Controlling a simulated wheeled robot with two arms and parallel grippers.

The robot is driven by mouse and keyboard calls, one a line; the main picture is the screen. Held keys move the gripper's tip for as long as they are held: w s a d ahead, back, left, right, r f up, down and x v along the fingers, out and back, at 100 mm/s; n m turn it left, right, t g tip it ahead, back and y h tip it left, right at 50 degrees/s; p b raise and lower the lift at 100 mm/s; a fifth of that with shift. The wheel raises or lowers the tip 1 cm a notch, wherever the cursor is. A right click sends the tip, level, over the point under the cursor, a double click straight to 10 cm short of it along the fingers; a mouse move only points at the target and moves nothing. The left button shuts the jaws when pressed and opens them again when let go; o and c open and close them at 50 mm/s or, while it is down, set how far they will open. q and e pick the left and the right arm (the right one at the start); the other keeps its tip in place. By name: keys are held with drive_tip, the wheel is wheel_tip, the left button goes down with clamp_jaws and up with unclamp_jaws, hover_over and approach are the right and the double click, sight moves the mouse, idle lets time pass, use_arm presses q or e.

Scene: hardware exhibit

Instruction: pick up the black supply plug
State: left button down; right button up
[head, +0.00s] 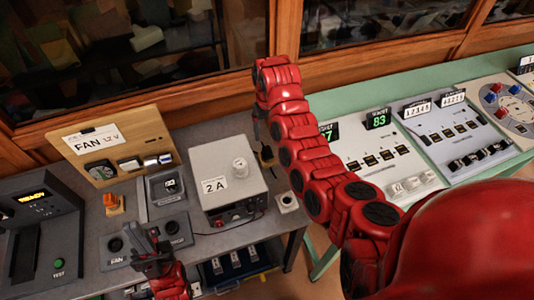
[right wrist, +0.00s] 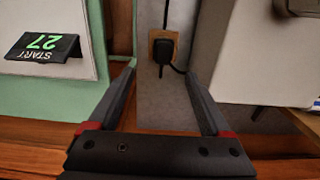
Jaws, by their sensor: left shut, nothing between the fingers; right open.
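The black supply plug (right wrist: 163,50) sits on a small wooden square on the grey bench top, with a black cable running from it. In the head view the plug (head: 267,154) shows small and dark, partly hidden by my right arm. My right gripper (right wrist: 160,70) is open, with its fingers on either side of the plug in the picture; I cannot tell how far short of it the tips are. In the head view my right gripper (head: 260,122) is mostly hidden behind its red wrist. My left gripper (head: 146,240) is shut and empty over the bench front.
A grey-white 2 A supply box (head: 229,172) stands left of the plug. A green table (head: 360,95) with sloped counter panels lies to the right. A FAN board (head: 115,150) and a TEST unit (head: 40,225) are on the left. A wooden window frame (head: 290,35) runs behind.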

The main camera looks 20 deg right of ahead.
sight(267, 149)
wheel_tip(267, 149, down, 4)
drive_tip(key=shift+r+p, duration=0.1)
drive_tip(key=shift+p, duration=0.45)
drive_tip(key=shift+s+f+p, duration=0.1)
drive_tip(key=shift+f+p, duration=0.25)
drive_tip(key=f, duration=0.1)
drive_tip(key=f+p, duration=0.2)
drive_tip(key=f, duration=0.1)
drive_tip(key=shift+s+a, duration=0.2)
drive_tip(key=shift+a, duration=0.1)
drive_tip(key=shift+f, duration=0.5)
clamp_jaws()
